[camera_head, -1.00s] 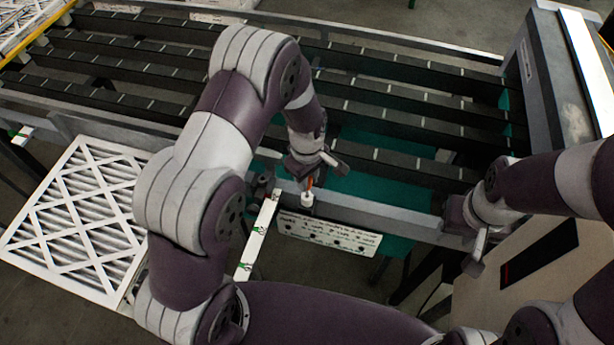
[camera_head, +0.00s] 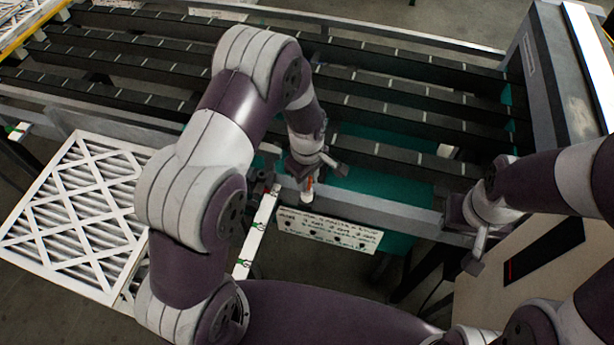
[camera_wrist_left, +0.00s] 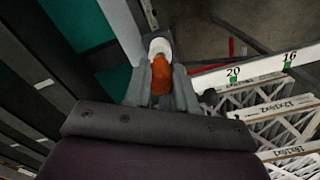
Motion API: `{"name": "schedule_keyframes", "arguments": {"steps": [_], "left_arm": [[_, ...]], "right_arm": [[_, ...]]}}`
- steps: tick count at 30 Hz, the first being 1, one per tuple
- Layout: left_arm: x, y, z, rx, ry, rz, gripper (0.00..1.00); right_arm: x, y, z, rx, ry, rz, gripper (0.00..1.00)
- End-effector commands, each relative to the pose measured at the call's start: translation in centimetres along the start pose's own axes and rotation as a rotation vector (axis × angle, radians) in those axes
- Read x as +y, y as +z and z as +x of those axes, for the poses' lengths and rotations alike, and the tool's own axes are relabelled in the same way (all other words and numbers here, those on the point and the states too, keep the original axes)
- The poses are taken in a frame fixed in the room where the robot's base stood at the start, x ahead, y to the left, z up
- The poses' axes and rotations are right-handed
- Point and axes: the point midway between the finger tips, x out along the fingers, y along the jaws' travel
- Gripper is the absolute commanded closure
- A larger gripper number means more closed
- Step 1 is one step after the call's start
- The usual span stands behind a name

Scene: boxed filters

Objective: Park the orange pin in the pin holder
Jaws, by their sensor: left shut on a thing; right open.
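My left gripper (camera_head: 310,180) is shut on the orange pin (camera_wrist_left: 161,76), which shows between its fingers in the left wrist view. In the head view only a small bit of orange (camera_head: 311,182) shows at the fingertips. A white round piece (camera_wrist_left: 159,46), which looks like the pin holder, is at the pin's far end. It also shows in the head view (camera_head: 306,195), just above the white board's top edge. I cannot tell how deep the pin sits in it. My right gripper (camera_head: 476,252) is open and empty, far to the right.
A white board (camera_head: 330,229) with writing hangs on the conveyor's front rail (camera_head: 385,206). A white strip with green marks (camera_head: 259,225) stands left of it. White-framed filters (camera_head: 75,205) lie at the left. A grey machine (camera_head: 565,80) stands at the right.

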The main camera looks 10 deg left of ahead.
Motion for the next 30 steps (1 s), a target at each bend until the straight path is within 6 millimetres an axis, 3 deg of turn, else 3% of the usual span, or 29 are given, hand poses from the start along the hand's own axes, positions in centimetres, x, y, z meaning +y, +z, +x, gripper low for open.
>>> {"name": "schedule_keyframes", "arguments": {"steps": [22,23,25,30], "left_arm": [[0.0,0.0,2.0,0.0,0.0,0.0,1.0],[0.0,0.0,1.8,0.0,0.0,0.0,0.65],[0.0,0.0,1.8,0.0,0.0,0.0,0.45],[0.0,0.0,1.8,0.0,0.0,0.0,0.45]], "right_arm": [[0.0,0.2,1.4,0.0,0.0,0.0,0.57],[0.0,0.1,1.3,0.0,0.0,0.0,0.57],[0.0,0.1,1.3,0.0,0.0,0.0,0.57],[0.0,0.1,1.3,0.0,0.0,0.0,0.57]]}}
